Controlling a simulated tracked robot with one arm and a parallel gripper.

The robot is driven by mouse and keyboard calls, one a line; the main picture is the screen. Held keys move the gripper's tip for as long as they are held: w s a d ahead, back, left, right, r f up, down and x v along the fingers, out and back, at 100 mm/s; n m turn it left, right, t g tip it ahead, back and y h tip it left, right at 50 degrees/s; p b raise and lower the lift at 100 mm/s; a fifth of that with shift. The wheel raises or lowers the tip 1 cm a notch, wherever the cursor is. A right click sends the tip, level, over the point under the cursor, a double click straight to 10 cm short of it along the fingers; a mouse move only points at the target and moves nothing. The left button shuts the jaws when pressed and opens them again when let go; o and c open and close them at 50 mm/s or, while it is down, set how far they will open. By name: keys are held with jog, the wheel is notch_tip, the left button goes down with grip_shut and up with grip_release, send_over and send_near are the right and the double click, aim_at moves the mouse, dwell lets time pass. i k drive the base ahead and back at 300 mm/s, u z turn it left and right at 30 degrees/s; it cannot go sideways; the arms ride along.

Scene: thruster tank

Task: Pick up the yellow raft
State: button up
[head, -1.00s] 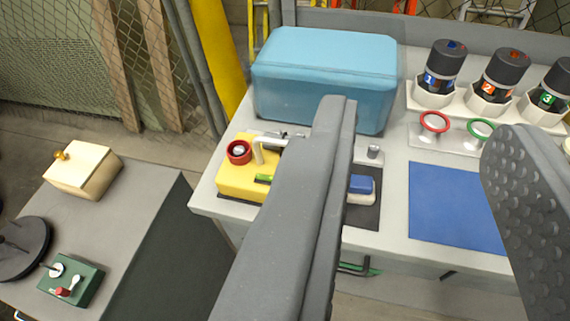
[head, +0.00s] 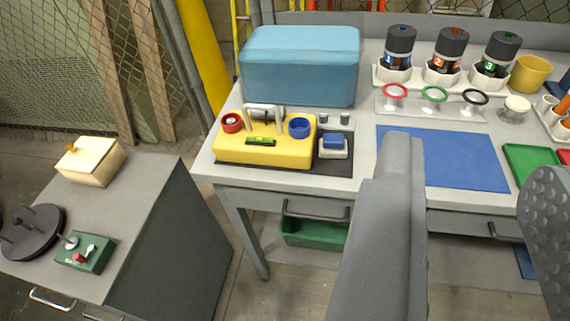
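The yellow raft (head: 236,151) is a flat yellow block on a dark mat at the left end of the grey workbench. It carries a red ring at its left, a blue ring at its right, a grey handle between them and a small green level at the front. My gripper (head: 465,165) is open and empty, its two grey fingers wide apart. It is to the right of the raft in the head view, in front of the bench's blue mat, and does not touch the raft.
A blue box (head: 300,68) stands behind the raft. A small blue-and-white block (head: 333,147) sits right beside it. Numbered bottles (head: 444,55) and coloured rings line the back right. The blue mat (head: 455,160) is bare. A lower grey cabinet (head: 150,190) stands at left.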

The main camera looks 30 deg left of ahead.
aim_at(265, 134)
jog(key=z, duration=0.3)
jog(key=k, duration=0.85)
jog(key=z, duration=0.7)
jog(key=i, duration=1.4)
jog(key=u, duration=0.7)
jog(key=i, duration=0.85)
jog(key=u, duration=0.65)
jog(key=k, duration=0.8)
jog(key=u, duration=0.15)
jog(key=i, duration=0.85)
jog(key=z, duration=0.05)
